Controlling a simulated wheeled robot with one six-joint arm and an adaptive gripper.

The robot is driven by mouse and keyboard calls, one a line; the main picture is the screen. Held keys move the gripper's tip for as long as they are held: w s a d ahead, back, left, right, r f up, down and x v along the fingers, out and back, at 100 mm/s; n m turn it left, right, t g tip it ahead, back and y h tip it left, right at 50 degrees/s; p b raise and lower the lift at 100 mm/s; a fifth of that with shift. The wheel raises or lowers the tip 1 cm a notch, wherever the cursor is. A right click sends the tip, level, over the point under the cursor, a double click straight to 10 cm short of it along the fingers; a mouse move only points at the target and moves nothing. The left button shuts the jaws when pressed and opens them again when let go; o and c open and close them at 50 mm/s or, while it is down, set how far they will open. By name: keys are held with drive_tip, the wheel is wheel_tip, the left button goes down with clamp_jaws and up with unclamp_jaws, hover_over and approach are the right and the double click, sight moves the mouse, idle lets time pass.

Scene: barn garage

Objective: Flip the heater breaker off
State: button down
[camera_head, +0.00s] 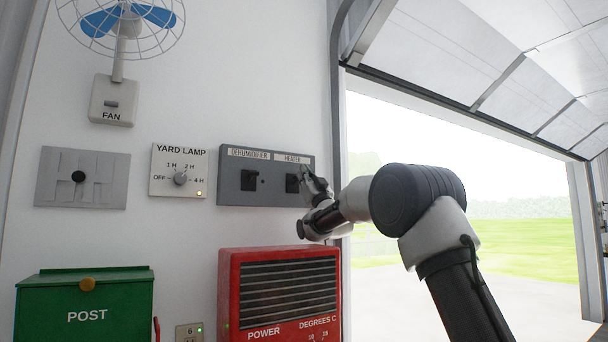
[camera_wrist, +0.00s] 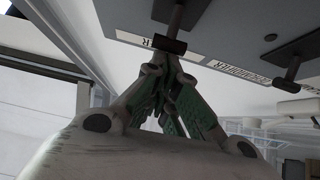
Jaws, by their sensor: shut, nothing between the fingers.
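A grey breaker panel (camera_head: 270,195) is on the white wall, with two black switches. The heater switch (camera_head: 292,183) is the right one, under the HEATER label. The dehumidifier switch (camera_head: 249,180) is to its left. My gripper (camera_head: 308,172) is shut and empty, just right of the heater switch and partly over the panel's right end. In the wrist view, the closed fingertips (camera_wrist: 172,58) lie close to the heater switch (camera_wrist: 170,44); I cannot tell whether they touch. The dehumidifier switch (camera_wrist: 285,84) stands apart at the right. I cannot tell either switch's setting.
A red heater (camera_head: 230,290) stands below the panel. A yard lamp dial (camera_head: 180,179), a grey plate (camera_head: 60,190) and a fan (camera_head: 112,100) are to the left. A green post box (camera_head: 85,295) is at lower left. The open garage doorway is right of the panel.

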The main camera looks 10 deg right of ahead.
drive_tip(key=shift+s+f, duration=0.1)
drive_tip(key=shift+f, duration=1.05)
drive_tip(key=shift+r, duration=0.1)
